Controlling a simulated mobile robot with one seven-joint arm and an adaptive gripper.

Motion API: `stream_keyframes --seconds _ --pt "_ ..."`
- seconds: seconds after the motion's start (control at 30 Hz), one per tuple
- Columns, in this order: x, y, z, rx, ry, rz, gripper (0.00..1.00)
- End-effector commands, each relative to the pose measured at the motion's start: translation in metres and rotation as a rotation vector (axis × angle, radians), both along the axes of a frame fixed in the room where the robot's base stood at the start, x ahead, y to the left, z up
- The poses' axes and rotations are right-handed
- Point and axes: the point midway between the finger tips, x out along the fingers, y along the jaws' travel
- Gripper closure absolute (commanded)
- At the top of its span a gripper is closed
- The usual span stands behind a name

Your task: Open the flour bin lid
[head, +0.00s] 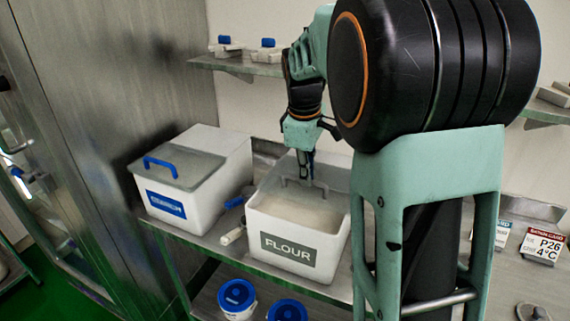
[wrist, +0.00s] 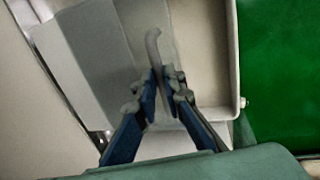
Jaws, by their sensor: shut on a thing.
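The white flour bin (head: 331,244) stands on the shelf in the head view, with a grey FLOUR label on its front. Pale flour (head: 297,211) shows inside it. The grey lid (head: 329,173) seems tilted up towards the back, but its exact angle is hard to tell. My gripper (head: 306,176) is over the bin and shut on the lid's grey handle (head: 290,182). In the wrist view my gripper (wrist: 164,76) has its two blue fingers closed around the handle (wrist: 153,42), whose curved end sticks out beyond the fingertips.
A second white bin (head: 207,206) with a blue handle and label stands to the left, its lid down. A scoop or brush (head: 233,236) lies between the bins. Blue-lidded tubs (head: 237,295) are below. An upper shelf (head: 239,66) runs behind my arm.

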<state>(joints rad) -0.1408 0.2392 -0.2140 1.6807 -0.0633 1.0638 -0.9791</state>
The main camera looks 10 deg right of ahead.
Motion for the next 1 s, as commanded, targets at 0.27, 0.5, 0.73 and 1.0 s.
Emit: stream_keyframes --seconds 0.27,0.5,0.73,1.0 --pt "0.034 -0.024 0.004 0.000 -0.005 0.001 1.00" --pt "0.039 -0.027 0.002 0.001 -0.008 0.002 1.00" --pt "0.039 -0.027 0.002 0.002 -0.007 0.002 0.83" --pt "0.038 -0.027 0.001 0.000 -0.004 0.002 0.73"
